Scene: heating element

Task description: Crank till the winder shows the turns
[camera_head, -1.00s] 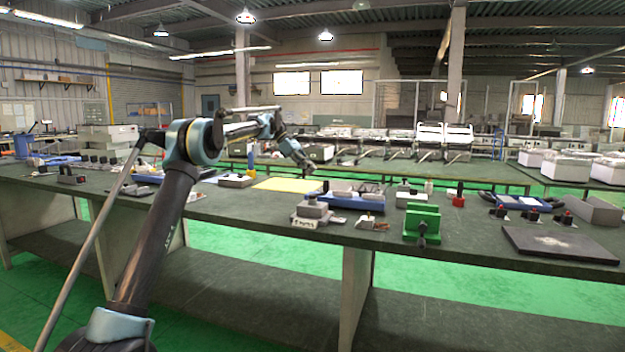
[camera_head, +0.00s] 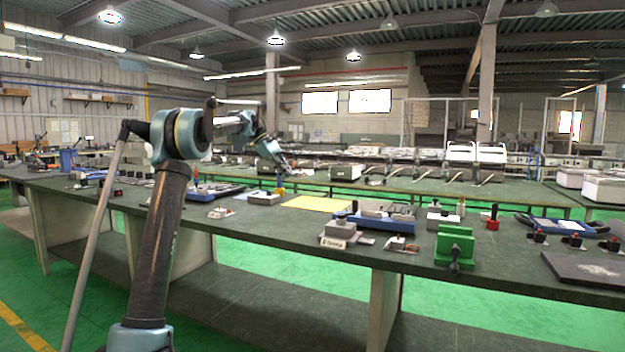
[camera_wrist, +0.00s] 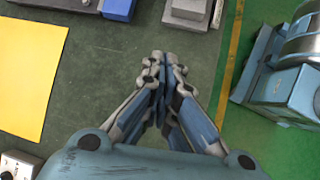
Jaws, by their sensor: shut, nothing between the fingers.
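My gripper (camera_head: 281,171) reaches out over the bench (camera_head: 285,222) in the head view, above and near the yellow sheet. In the wrist view my gripper (camera_wrist: 162,70) has its fingers together with nothing between them, above bare bench top. I cannot tell for sure which thing is the winder. A grey block with a dark knob and a lettered front label (camera_head: 338,236) stands near the bench's front edge; the lettering is too small to read surely. A green vise-like device (camera_head: 455,246) with a dark handle stands to its right. No crank is touched by my gripper.
The yellow sheet (camera_head: 318,203) lies flat; it also shows in the wrist view (camera_wrist: 28,75). A blue tray (camera_head: 375,218) stands right of it. A dark plate (camera_head: 590,268) lies far right. Small devices crowd the bench, with bare patches between. Green floor lies beyond the front edge.

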